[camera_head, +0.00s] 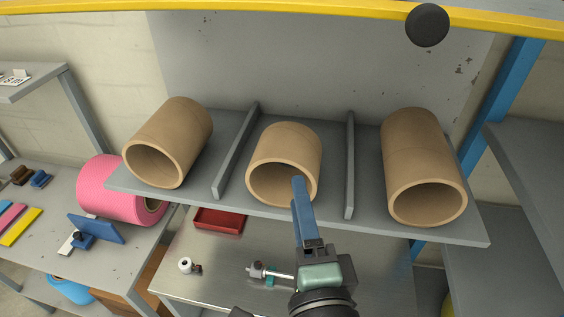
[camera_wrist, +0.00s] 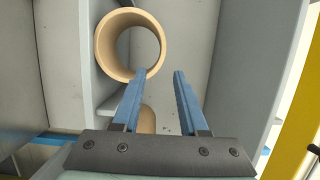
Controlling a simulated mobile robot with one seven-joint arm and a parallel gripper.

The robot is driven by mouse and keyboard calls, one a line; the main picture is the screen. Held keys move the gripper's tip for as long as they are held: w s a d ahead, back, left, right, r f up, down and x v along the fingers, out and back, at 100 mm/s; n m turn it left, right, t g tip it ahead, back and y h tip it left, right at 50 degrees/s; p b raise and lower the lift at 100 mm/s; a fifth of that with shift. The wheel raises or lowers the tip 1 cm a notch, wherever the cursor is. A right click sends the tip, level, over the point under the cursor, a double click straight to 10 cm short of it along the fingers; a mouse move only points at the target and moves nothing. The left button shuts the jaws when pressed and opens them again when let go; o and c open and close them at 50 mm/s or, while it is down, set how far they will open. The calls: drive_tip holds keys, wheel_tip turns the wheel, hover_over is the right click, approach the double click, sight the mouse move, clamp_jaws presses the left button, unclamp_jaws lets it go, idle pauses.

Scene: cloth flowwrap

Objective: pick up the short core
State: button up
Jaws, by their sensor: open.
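The short core (camera_head: 288,146) is a tan cardboard tube lying on its side in the middle bay of the grey shelf, its open end facing out. It is shorter than the cores on either side. My gripper (camera_head: 298,180) is in front of it, and a blue finger covers the right part of its opening. In the wrist view my gripper (camera_wrist: 164,68) is open, with nothing between the fingertips. A core that appears to be the short one (camera_wrist: 104,45) shows there as a ring, with one fingertip overlapping its rim. I cannot tell whether they touch.
Longer cores lie in the left bay (camera_head: 180,128) and right bay (camera_head: 415,145). Upright dividers stand left (camera_head: 236,150) and right (camera_head: 350,165) of the middle bay. A yellow beam (camera_head: 250,7) crosses above. A red tray (camera_head: 219,221) sits on the bench below.

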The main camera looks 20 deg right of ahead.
sight(287, 146)
drive_tip(key=b+x, duration=0.4)
drive_tip(key=x, duration=0.1)
drive_tip(key=shift+w+d+r, duration=0.1)
drive_tip(key=shift+w+r, duration=0.05)
drive_tip(key=p+x, duration=0.1)
drive_tip(key=x, duration=0.1)
drive_tip(key=p+x, duration=0.2)
drive_tip(key=x, duration=0.1)
drive_tip(key=shift+w+r, duration=0.2)
drive_tip(key=shift+w, duration=0.15)
drive_tip(key=shift+w+f, duration=0.1)
drive_tip(key=shift+w, duration=0.25)
clamp_jaws()
idle(0.9)
